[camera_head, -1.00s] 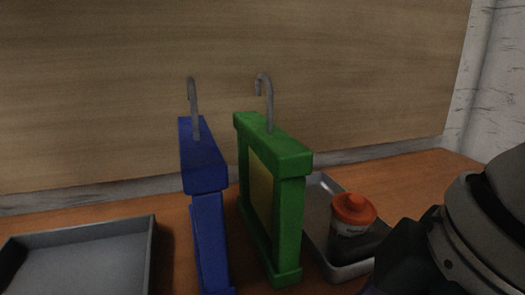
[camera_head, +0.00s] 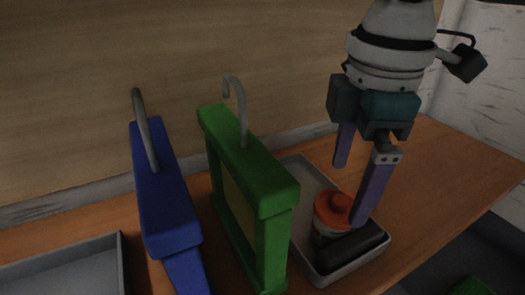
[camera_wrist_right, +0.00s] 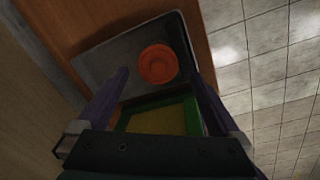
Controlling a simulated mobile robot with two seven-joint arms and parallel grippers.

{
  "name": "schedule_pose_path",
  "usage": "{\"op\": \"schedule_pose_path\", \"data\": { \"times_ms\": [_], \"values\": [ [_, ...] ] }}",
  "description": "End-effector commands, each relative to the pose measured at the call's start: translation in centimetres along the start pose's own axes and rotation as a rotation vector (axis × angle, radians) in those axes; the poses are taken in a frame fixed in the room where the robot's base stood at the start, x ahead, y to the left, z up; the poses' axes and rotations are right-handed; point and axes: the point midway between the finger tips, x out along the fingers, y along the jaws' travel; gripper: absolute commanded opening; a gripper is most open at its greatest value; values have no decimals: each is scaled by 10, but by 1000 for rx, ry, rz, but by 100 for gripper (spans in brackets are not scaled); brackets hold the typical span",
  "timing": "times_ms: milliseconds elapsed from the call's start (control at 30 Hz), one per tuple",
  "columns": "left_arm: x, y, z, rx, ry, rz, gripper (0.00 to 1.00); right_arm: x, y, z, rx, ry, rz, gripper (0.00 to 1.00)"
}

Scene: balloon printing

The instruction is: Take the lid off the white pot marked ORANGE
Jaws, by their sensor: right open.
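The white pot (camera_head: 321,231) stands upright in a grey metal tray (camera_head: 298,176) with its orange lid (camera_head: 333,204) on. Its label is too small to read here. My right gripper (camera_head: 350,192) points down at the lid, open, with one purple finger beyond the lid and the other in front at its right edge. In the right wrist view the lid (camera_wrist_right: 158,64) shows between the fingers of the right gripper (camera_wrist_right: 156,74), closer to the right one. I cannot tell whether a finger touches it. My left gripper is out of view.
A dark block-shaped object (camera_head: 353,246) lies in the tray in front of the pot. A green frame (camera_head: 272,230) with a hook stands left of the tray, and a blue one (camera_head: 165,200) further left. Another grey tray (camera_head: 70,272) is at lower left. The tabletop right of the tray is clear.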

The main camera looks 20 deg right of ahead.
Motion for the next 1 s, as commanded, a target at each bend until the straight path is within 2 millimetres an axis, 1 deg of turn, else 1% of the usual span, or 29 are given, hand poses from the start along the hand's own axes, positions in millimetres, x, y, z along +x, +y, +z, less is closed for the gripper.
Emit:
{"op": "schedule_pose_path", "data": {
  "times_ms": [33,100,200,300,500,1000],
  "values": [
    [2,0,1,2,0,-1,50,11,1,-1,1,-2,-2,100],
    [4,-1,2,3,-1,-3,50,22,2,-2,1,-2,-2,100],
    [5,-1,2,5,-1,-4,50,33,2,-2,0,-1,-1,100],
    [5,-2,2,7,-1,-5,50,37,2,-2,-1,1,1,100],
    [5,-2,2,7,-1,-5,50,37,2,-2,-1,1,1,99],
    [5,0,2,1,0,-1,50,36,2,-2,-1,1,1,43]
  ]
}}
